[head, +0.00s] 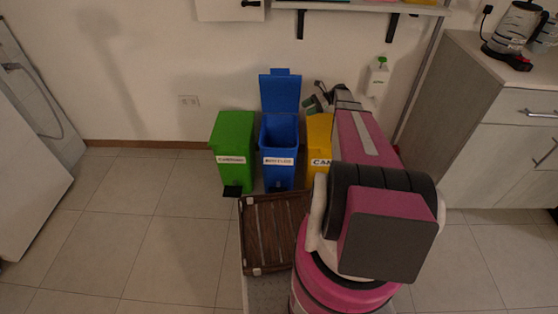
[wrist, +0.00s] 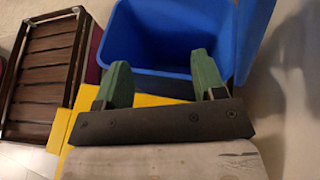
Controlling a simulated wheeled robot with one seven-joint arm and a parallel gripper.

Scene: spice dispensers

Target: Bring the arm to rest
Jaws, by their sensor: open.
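My gripper (wrist: 162,85) shows in the wrist view with its two green fingers spread apart and nothing between them. It is above the yellow bin (wrist: 150,101), at the near edge of the open blue bin (wrist: 173,72). In the head view my pink arm (head: 365,135) reaches out toward the bins, and the gripper (head: 318,102) is small and partly hidden near its far end, over the yellow bin (head: 318,133). I cannot tell the exact gap to the bin rims.
The blue bin (head: 280,137) has its lid raised. A green bin (head: 233,140) stands left of it. A brown slatted crate (head: 272,232) is in front of the bins. A cabinet (head: 490,150) stands at right. The floor at left is clear.

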